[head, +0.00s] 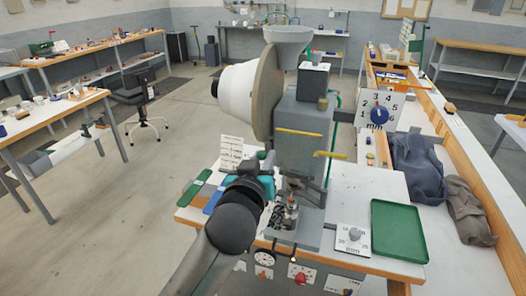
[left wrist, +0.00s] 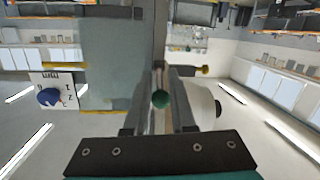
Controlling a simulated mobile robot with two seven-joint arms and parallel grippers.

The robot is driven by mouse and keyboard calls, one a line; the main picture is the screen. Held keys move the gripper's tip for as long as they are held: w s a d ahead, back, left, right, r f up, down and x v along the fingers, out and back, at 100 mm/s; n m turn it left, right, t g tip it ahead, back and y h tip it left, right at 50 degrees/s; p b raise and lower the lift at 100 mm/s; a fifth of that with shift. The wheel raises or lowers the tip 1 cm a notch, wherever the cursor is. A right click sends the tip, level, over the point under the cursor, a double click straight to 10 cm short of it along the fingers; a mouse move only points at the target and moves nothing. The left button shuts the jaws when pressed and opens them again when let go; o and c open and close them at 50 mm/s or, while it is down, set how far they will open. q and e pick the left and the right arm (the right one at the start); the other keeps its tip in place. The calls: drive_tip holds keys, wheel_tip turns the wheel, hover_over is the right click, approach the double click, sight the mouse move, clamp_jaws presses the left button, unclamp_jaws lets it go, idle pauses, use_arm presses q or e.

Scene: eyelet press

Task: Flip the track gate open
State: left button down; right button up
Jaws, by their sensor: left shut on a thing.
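The grey eyelet press (head: 297,118) stands on the workbench, with a white cone (head: 237,88) on its left side. My left gripper (head: 270,162) is against the lower left of the press, its dark fingers partly hidden by my wrist. In the left wrist view, a small green knob (left wrist: 161,99) sits between my two fingers (left wrist: 160,92), which are shut on it. The knob is close to the grey press body (left wrist: 105,60). I cannot make out the track gate clearly or tell whether it is open. My right gripper is not in view.
Yellow bars (head: 298,132) stick out from the press front. A dial plate (head: 379,113) stands to its right. Dark cloths (head: 417,168) lie farther right.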

use_arm(q)
drive_tip(key=c, duration=1)
unclamp_jaws()
drive_tip(key=shift+o, duration=0.2)
drive_tip(key=shift+s, duration=0.1)
drive_tip(key=v, duration=1.5)
